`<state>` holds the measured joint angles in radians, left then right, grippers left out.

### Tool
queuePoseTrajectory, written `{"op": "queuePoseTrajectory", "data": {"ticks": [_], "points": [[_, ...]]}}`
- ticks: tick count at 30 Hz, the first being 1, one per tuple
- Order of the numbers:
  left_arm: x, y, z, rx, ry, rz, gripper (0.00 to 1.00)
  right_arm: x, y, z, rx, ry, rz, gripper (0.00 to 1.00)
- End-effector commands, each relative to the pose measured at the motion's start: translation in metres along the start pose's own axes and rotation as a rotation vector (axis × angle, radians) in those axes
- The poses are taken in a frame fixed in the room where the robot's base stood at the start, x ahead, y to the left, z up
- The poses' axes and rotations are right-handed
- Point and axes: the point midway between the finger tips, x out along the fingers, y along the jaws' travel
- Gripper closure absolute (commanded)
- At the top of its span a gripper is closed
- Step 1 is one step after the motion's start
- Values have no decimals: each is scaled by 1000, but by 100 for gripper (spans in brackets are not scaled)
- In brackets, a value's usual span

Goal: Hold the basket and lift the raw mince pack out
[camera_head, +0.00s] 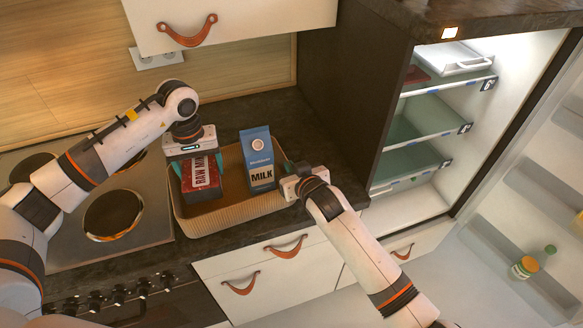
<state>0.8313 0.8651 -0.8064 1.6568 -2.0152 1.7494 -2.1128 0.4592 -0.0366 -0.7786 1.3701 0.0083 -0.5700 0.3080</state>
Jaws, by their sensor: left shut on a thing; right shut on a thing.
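The basket (230,217) is a shallow tan woven tray on the dark counter. The raw mince pack (204,190), red and black with a white "RAW MINCE" label, is at the basket's left side. My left gripper (193,164) points down from above and is shut on the pack's upper part. I cannot tell whether the pack touches the basket floor. My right gripper (284,177) is shut on the basket's right rim; its fingertips are partly hidden. A blue and white milk carton (260,163) stands in the basket, right of the pack.
A stove with round hotplates (112,215) lies left of the basket. An open, lit fridge with glass shelves (430,116) is at the right, with bottles in its door (525,266). White drawers with leather pulls (240,286) are below the counter. A wall cabinet (235,18) hangs above.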

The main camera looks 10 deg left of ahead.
Motion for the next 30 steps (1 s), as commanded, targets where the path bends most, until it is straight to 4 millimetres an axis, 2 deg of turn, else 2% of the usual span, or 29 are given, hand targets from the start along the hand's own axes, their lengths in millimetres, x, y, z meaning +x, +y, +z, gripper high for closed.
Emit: {"op": "queuePoseTrajectory", "data": {"ticks": [4,12,13,17,26,30], "points": [[-11,0,1,-1,-3,-1,59,0,0,-1,0,2,0,100],[-13,0,0,-1,-1,0,59,0,0,-1,0,2,0,100],[-13,0,0,-1,-1,0,59,0,0,-1,0,2,0,91],[-12,0,0,-1,-1,-1,59,0,0,-1,0,2,0,70],[-12,0,0,-1,-2,-1,59,-1,0,0,0,1,0,69],[-12,0,0,-1,-1,-1,59,-8,0,0,0,-1,0,69]]}}
